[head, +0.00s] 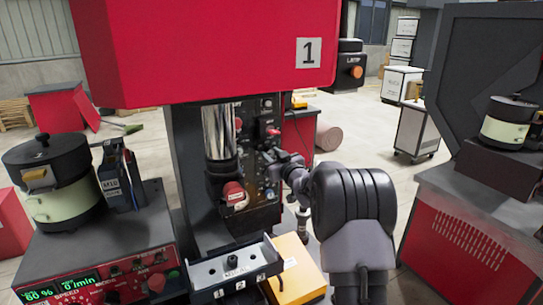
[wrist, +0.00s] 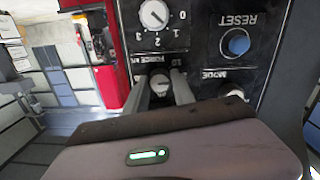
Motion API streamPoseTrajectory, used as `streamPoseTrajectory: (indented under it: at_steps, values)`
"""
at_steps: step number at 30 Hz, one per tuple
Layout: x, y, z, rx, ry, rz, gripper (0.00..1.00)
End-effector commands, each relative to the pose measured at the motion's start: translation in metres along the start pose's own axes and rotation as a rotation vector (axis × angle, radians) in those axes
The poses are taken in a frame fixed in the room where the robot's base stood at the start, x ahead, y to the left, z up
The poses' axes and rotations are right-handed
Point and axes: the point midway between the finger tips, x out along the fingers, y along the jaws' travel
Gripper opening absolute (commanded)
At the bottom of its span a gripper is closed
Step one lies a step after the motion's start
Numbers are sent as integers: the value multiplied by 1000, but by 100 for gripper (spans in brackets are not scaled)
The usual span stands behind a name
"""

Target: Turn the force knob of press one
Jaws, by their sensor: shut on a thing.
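Press one (head: 210,50) is the big red machine with a "1" plate at the centre of the head view. Its dark control panel (head: 268,105) faces my arm. In the wrist view, turned upside down, the force knob (wrist: 158,83) sits beside the label "FORCE kN". My gripper (wrist: 160,88) has its two grey fingers on either side of this knob and is shut on it. The fingers hide part of the knob and its scale. In the head view my gripper (head: 272,158) is at the panel, and the knob is hidden there.
A numbered dial (wrist: 154,14) and a blue RESET button (wrist: 236,43) are close to the gripper. In the head view a red-capped part (head: 234,193), a grey tray (head: 235,268) and a yellow box (head: 300,268) lie near the arm. A bowl feeder (head: 55,180) stands left.

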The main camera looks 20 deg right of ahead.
Motion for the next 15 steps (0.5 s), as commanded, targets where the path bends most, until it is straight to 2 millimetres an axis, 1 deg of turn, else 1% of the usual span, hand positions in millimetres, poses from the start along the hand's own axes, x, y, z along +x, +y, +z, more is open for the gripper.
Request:
streamPoseTrajectory:
  at_steps: [3, 4, 7, 15]
  values:
    - [0, 0, 0, 0, 0, 0, 0]
    - [0, 0, 0, 0, 0, 0, 32]
    - [0, 0, 0, -1, 0, 0, 52]
    - [0, 0, 0, -1, 0, 0, 52]
